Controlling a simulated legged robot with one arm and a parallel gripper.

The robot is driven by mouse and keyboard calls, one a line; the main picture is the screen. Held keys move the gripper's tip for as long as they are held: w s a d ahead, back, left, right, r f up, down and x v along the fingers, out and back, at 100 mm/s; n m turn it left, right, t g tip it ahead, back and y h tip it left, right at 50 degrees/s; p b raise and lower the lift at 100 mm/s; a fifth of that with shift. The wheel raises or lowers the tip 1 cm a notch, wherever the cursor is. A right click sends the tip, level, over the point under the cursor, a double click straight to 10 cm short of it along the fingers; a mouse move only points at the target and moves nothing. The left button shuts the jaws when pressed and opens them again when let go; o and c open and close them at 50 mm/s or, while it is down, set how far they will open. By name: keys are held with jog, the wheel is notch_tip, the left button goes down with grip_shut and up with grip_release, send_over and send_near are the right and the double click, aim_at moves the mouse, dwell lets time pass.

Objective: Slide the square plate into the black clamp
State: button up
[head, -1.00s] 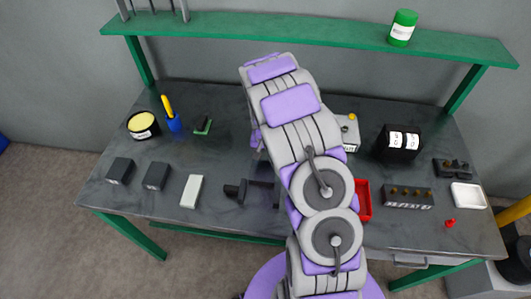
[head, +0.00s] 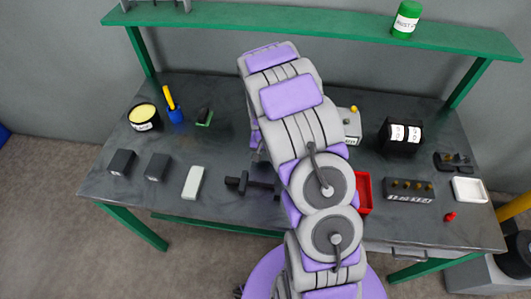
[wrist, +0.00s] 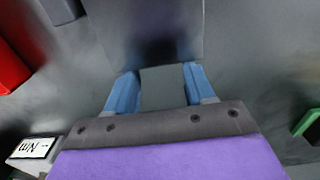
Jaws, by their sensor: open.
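My gripper (wrist: 161,72) is open in the wrist view, with its two blue fingers apart. A broad, flat, dark grey panel (wrist: 184,28), which looks like the square plate, spreads from the fingertips to the top edge. A lighter grey patch shows between the fingers; I cannot tell whether it belongs to the plate. The black clamp (head: 250,186) stands at the front middle of the table in the head view, just left of my arm. My arm hides my gripper and part of the table there, so I cannot tell how plate and clamp meet.
A red tray (head: 363,190) lies right of my arm, with a labelled box (head: 351,128) behind it. Dark blocks (head: 121,162) and a pale block (head: 193,182) stand front left. A green-and-black piece (head: 204,117) lies back left. A green shelf (head: 300,28) spans the back.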

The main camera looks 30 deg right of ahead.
aim_at(263, 170)
jog(key=shift+s+a, duration=0.75)
jog(key=shift+s, duration=0.35)
jog(key=shift+s+a, duration=0.75)
jog(key=shift+s, duration=0.35)
jog(key=shift+w+d+r+p, duration=0.15)
jog(key=shift+r+p, duration=0.35)
jog(key=shift+r, duration=0.7)
jog(key=shift+w+d+r+p, duration=0.15)
jog(key=shift+r+p, duration=0.35)
jog(key=shift+r, duration=0.65)
jog(key=shift+w+r+p, duration=0.2)
jog(key=shift+r+p, duration=0.3)
jog(key=shift+r, duration=0.7)
jog(key=shift+r, duration=0.1)
jog(key=s+a+r+n, duration=0.2)
jog(key=s+a+r, duration=0.1)
jog(key=s+r, duration=0.35)
jog(key=s+a+r+n, duration=0.1)
jog(key=s+a+r, duration=0.35)
jog(key=r, duration=0.35)
jog(key=s+r+n+g, duration=0.1)
jog(key=s+r+n, duration=0.1)
jog(key=s, duration=0.7)
jog(key=s+a+r+n+b, duration=0.1)
jog(key=s+r, duration=0.4)
jog(key=s, duration=0.4)
jog(key=shift+a+n+g+b, duration=0.25)
jog(key=shift+n+g+b, duration=0.05)
jog(key=shift+n+g, duration=0.1)
